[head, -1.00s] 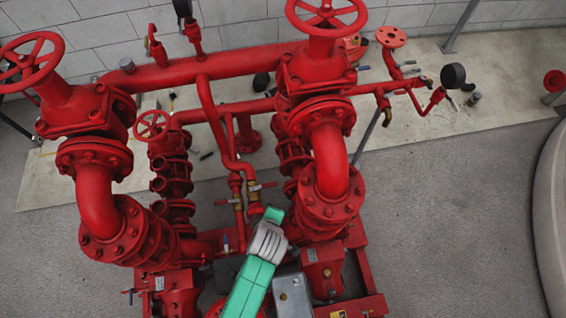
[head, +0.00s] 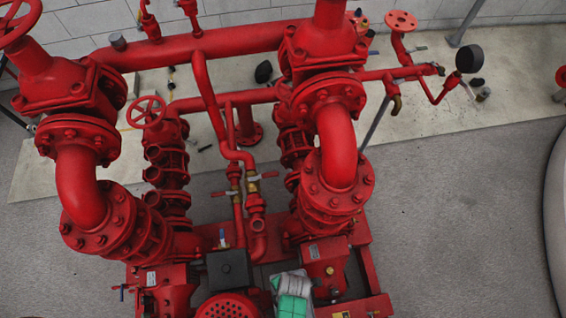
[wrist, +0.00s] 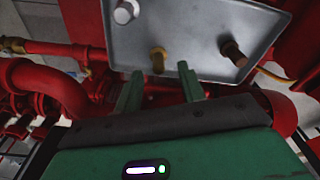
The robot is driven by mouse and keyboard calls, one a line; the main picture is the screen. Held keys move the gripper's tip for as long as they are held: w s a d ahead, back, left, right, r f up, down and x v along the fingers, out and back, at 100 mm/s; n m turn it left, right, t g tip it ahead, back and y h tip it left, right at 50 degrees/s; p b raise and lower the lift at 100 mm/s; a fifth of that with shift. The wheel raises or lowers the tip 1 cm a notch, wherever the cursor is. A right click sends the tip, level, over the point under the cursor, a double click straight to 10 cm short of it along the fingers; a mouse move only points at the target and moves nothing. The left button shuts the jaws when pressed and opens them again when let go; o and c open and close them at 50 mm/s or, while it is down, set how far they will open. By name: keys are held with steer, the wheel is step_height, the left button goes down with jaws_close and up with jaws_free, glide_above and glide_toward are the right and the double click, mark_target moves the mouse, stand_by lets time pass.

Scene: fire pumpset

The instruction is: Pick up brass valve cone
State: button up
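In the wrist view my gripper (wrist: 160,72) is open, with two green fingers apart and nothing between them. Its fingertips point at a grey metal box face. A small brass-coloured piece (wrist: 158,60) on that face shows just beyond the gap between the fingertips. A second, brownish cylindrical piece (wrist: 233,52) sticks out of the face to the right of the fingers. I cannot tell whether either is the valve cone. In the head view my green and white arm end shows at the bottom centre; the fingers are hidden there.
Red pipes, flanges and a motor with a perforated cover (head: 228,306) crowd around my arm. A black box (head: 228,268) sits left of it. Small loose items, including a short cylinder (head: 483,94), lie on the pale floor slab (head: 520,80). Grey floor at right is open.

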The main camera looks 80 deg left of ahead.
steer(key=f, duration=0.4)
steer(key=shift+s+b, duration=0.25)
steer(key=shift+b, duration=0.05)
steer(key=shift+r, duration=0.1)
jaws_close()
